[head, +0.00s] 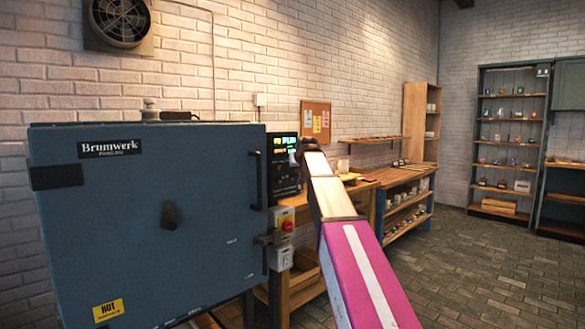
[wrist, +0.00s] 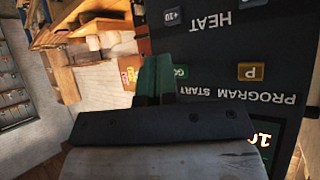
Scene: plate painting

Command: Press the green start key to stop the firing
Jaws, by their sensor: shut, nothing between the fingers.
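The green start key (wrist: 180,71), marked GO, shows in the wrist view beside the word START on the dark control panel (wrist: 225,60). My gripper (wrist: 158,68) is shut and empty, its fingers right beside the key and covering part of it. I cannot tell whether they touch it. In the head view, the control panel (head: 287,178) with lit green and orange readouts sits at the right side of the blue kiln (head: 150,200). My arm reaches up to that panel and covers part of it; the key cannot be made out there.
A yellow P key (wrist: 251,72) and a +10 key (wrist: 172,16) are on the same panel. A wooden workbench (head: 375,181) stands behind my arm. The floor at right is clear.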

